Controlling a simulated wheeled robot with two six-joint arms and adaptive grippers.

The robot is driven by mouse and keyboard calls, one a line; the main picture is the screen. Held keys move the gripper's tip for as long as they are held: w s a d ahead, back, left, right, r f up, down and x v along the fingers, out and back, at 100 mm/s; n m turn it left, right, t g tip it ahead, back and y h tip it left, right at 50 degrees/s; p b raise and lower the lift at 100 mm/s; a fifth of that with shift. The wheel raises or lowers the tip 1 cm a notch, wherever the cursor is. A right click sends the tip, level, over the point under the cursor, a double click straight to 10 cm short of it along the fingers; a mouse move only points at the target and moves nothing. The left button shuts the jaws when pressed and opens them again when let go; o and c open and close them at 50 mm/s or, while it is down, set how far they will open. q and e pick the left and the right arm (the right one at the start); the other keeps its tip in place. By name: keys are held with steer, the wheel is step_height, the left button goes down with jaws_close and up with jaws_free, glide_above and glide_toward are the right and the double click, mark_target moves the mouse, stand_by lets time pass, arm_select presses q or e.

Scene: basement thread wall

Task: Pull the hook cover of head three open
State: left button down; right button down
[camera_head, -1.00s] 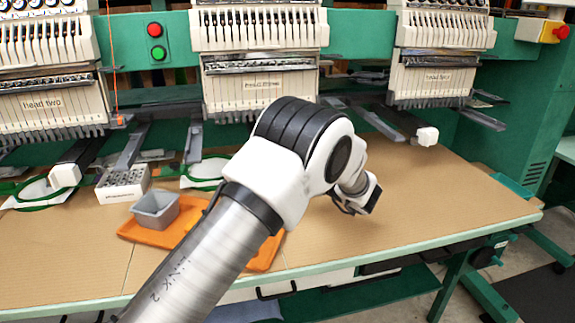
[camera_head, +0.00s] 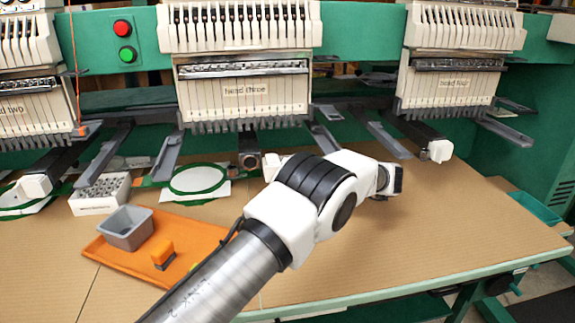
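Head three (camera_head: 246,90) is the cream sewing head in the middle. Below it, its lower arm ends in a dark face with a round brownish middle (camera_head: 249,161), without a white cap over it. A white piece (camera_head: 272,165), which looks like its hook cover, stands just right of that face, partly hidden behind my arm; it looks swung aside. My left arm crosses the lower middle, and its wrist lies right of and apart from the cover. The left gripper's fingers do not show clearly. My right gripper is out of view.
White-capped lower arms show at head two (camera_head: 35,186) and the right head (camera_head: 438,150). An orange mat (camera_head: 190,238) holds a grey bin (camera_head: 126,228) and an orange-black item (camera_head: 163,254). A white holed block (camera_head: 100,195) and green hoop (camera_head: 197,179) lie behind. The right tabletop is clear.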

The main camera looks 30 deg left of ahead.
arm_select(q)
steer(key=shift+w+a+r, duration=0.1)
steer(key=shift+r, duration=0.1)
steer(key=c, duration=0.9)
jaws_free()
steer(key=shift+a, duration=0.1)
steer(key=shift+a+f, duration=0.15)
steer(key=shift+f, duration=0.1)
